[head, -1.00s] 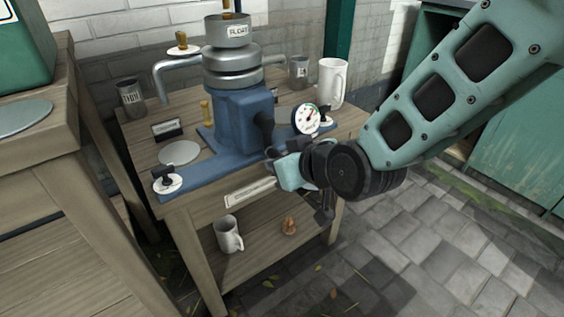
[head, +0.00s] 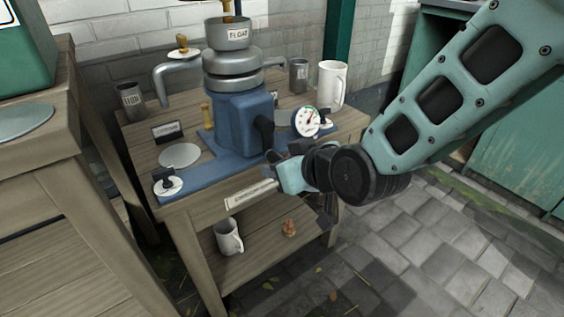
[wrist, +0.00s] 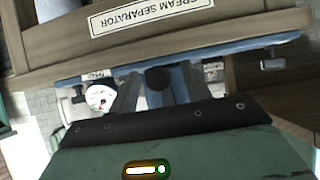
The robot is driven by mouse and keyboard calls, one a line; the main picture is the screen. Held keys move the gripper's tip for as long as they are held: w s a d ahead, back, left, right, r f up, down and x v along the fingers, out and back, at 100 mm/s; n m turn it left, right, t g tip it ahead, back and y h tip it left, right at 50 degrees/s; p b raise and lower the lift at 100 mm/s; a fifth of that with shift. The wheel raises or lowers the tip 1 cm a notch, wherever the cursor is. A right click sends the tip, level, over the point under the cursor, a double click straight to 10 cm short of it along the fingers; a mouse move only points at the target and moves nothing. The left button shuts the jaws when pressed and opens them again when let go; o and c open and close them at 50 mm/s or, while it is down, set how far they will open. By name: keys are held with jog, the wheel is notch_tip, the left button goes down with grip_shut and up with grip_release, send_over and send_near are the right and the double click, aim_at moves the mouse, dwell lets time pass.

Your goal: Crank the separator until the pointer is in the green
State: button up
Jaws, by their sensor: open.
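The cream separator (head: 240,125) is a blue stand with a steel bowl, bolted to a wooden table. Its black crank (head: 263,132) hangs on the front right side, its lower end near my gripper (head: 277,162). In the wrist view, a dark round part (wrist: 158,80), apparently the crank's, lies between the open fingers of my gripper (wrist: 160,92); I cannot tell whether they touch it. The white dial (head: 306,121) stands right of the crank and shows at left in the wrist view (wrist: 100,97). Its green mark is small; I cannot tell the pointer's exact place.
A white mug (head: 332,86) and grey tins (head: 298,76) stand on the table. A small knob on a white disc (head: 168,183) sits at the front left. Another mug (head: 229,237) is on the lower shelf. A wooden bench (head: 55,150) stands left. Paving is clear at right.

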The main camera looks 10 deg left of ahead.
jog(key=p+v, duration=0.2)
jog(key=v, duration=0.5)
dwell(0.5)
jog(key=shift+s+d, duration=0.1)
jog(key=s+d+m+g+h, duration=0.1)
jog(key=s+d+g+h, duration=0.3)
jog(key=s+d, duration=0.5)
jog(key=s+d+m+g+h, duration=0.1)
jog(key=s+d+g+h, duration=0.25)
jog(key=s+d, duration=0.45)
jog(key=w+d+r+p, duration=0.1)
jog(key=d+r+p, duration=0.2)
jog(key=r+p, duration=2.9)
jog(key=shift+h, duration=0.35)
jog(key=shift+w+r, duration=0.1)
